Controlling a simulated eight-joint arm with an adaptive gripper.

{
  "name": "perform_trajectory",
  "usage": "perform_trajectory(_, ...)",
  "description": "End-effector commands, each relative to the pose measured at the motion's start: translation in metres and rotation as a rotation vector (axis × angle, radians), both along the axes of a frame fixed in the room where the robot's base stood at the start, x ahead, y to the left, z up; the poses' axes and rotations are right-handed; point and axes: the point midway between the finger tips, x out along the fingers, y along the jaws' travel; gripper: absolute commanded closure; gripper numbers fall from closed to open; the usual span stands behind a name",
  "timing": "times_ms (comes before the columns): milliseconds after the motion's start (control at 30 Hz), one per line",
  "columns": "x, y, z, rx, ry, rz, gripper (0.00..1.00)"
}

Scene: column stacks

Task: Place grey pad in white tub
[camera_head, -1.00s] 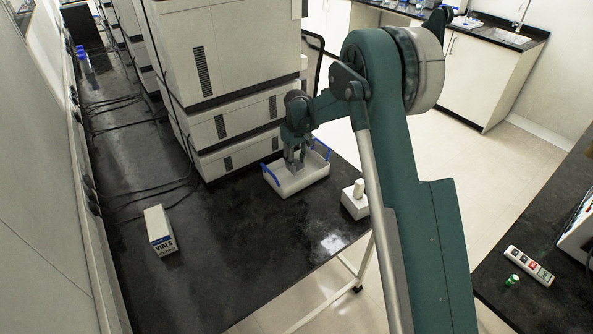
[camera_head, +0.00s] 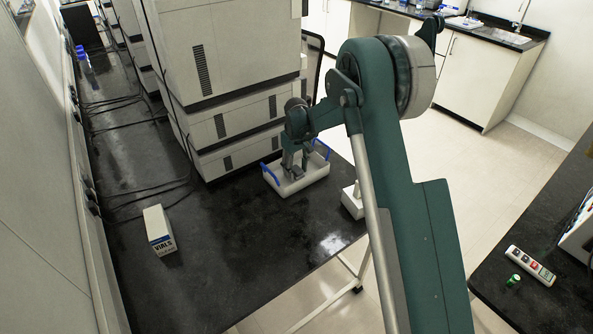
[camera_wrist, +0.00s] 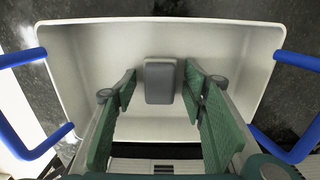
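The white tub (camera_head: 288,187) with blue handles stands on the black bench, in front of the stacked instruments. Its pale interior fills much of the wrist view (camera_wrist: 95,60). The grey pad (camera_wrist: 160,84) is inside the tub in the wrist view, seemingly at its floor, between my fingers. My gripper (camera_wrist: 160,79) is open, with green finger pads on either side of the pad and a visible gap on both sides. In the head view my gripper (camera_head: 294,172) reaches down into the tub.
Stacked white instruments (camera_head: 225,130) rise close behind the tub. A white block-like item (camera_head: 352,204) stands right of the tub, partly hidden by my arm. The front middle of the bench is clear.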

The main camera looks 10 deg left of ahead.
Motion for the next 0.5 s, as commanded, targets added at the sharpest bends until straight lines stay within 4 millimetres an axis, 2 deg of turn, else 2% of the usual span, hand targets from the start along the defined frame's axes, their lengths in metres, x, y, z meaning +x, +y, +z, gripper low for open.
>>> perform_trajectory(333,0.000,0.000,0.002,0.000,0.000,0.000,0.58)
perform_trajectory(500,0.000,0.000,0.011,0.000,0.000,0.000,0.58)
